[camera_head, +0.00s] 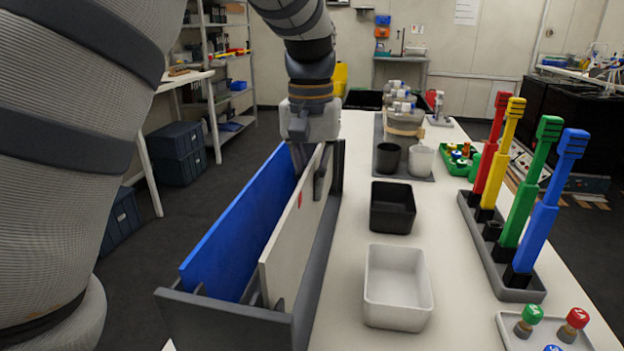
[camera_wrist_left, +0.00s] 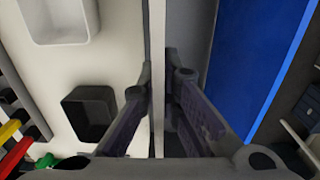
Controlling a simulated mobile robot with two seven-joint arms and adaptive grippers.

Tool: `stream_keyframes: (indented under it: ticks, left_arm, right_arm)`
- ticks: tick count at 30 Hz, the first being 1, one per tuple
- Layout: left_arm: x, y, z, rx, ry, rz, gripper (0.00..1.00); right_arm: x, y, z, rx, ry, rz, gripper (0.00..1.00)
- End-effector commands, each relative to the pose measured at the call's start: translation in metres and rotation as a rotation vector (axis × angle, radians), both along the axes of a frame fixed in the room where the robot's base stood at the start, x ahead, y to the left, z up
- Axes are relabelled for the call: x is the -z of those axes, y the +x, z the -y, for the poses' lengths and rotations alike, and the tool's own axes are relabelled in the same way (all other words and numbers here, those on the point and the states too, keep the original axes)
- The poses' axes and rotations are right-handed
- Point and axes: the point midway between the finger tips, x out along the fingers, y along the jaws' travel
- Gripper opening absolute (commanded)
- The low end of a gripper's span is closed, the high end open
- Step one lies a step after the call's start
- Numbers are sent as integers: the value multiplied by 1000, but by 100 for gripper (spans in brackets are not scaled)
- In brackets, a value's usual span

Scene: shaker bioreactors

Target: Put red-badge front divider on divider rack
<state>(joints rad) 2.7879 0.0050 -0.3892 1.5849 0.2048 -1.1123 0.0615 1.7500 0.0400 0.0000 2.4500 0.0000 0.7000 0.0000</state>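The white divider with a red badge (camera_head: 285,238) stands upright in the dark grey divider rack (camera_head: 225,315), right of the blue divider (camera_head: 238,222). Its lower edge is mostly hidden, so I cannot tell if it rests fully on the rack. My left gripper (camera_head: 311,170) points down at its far upper part, one finger on each side. In the left wrist view, the fingertips (camera_wrist_left: 158,75) close in on both faces of the white divider (camera_wrist_left: 157,30), and it appears gripped. The blue divider also shows there (camera_wrist_left: 262,65), clear of the fingers. My right gripper is not in view.
The white table holds a white bin (camera_head: 397,325), a black bin (camera_head: 392,230) and two cups on a grey mat (camera_head: 408,176). A rack (camera_head: 525,290) holds tall red, yellow, green and blue tools at right. Shelves and dark crates stand at left.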

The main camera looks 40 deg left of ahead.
Motion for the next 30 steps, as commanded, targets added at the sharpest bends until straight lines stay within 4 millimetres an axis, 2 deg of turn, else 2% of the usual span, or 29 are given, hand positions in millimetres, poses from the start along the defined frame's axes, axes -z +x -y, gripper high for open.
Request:
stream_keyframes:
  ticks: [13, 30]
  left_arm:
    - [3, 0, 0, 0, 0, 0, 0]
    - [17, 0, 0, 0, 0, 1, 0]
  right_arm:
    - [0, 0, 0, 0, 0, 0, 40]
    - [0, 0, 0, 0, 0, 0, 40]
